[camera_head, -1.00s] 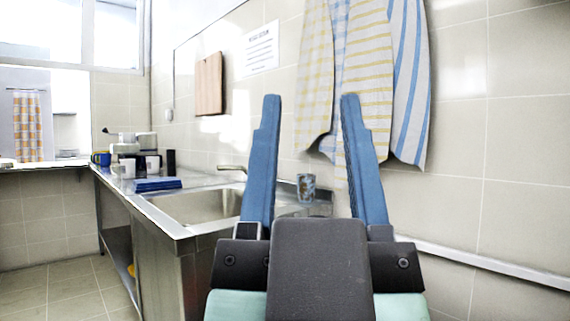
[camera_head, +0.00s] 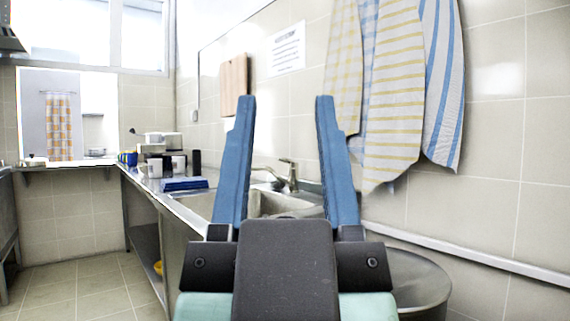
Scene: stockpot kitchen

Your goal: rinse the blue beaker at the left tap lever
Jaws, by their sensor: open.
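My gripper (camera_head: 285,100) is open and empty, its two blue fingers pointing up and forward in front of the sink. Between the fingers a steel tap (camera_head: 289,181) stands at the back of the sink (camera_head: 275,203), with its lever on top and its spout reaching left. Only this one tap shows. The blue-patterned beaker seen earlier beside the sink does not show now; my right finger probably covers that spot. A small blue mug (camera_head: 131,158) stands at the far end of the counter, apart from the gripper.
A blue folded cloth (camera_head: 184,184), white mugs (camera_head: 178,164) and a coffee machine (camera_head: 160,145) stand on the steel counter's far part. A large round steel vessel (camera_head: 420,280) is low at the right. Towels (camera_head: 393,90) hang above. The floor (camera_head: 80,285) at left is clear.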

